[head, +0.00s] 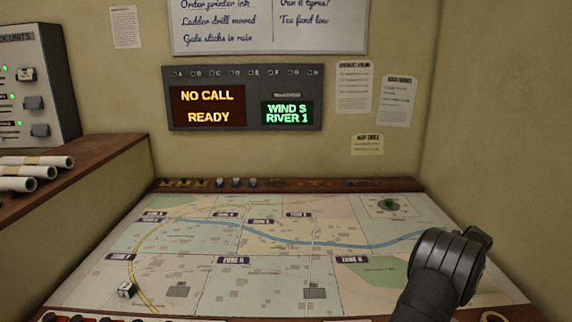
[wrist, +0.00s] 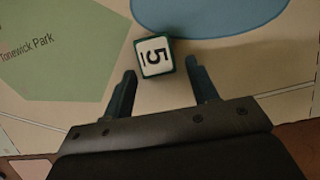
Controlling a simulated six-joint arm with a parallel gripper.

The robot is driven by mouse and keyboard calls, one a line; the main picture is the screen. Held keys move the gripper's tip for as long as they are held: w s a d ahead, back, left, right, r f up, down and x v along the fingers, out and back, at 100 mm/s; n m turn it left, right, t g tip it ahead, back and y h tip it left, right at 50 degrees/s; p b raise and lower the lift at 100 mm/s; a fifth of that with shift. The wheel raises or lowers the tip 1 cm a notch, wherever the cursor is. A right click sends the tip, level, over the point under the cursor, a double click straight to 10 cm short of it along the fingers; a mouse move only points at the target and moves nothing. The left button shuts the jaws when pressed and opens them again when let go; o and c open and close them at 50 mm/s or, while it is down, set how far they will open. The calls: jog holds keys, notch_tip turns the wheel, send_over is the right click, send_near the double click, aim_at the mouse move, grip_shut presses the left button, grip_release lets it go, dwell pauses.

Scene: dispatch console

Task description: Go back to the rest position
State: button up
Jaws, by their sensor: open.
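My gripper (wrist: 162,88) is open in the wrist view, its two dark fingers apart. In the head view my dark arm (head: 440,270) covers the map's lower right, and the fingers and this block are hidden. The map table (head: 215,262) shows pale zones and a blue river.
Another white and green block (head: 125,290) sits at the map's lower left. A green piece (head: 389,203) is at the upper right. A wall display (head: 247,98) reads NO CALL READY and WIND S RIVER 1. Rolled papers (head: 35,161) lie on a left shelf. The map's middle is clear.

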jog(key=shift+r, duration=2)
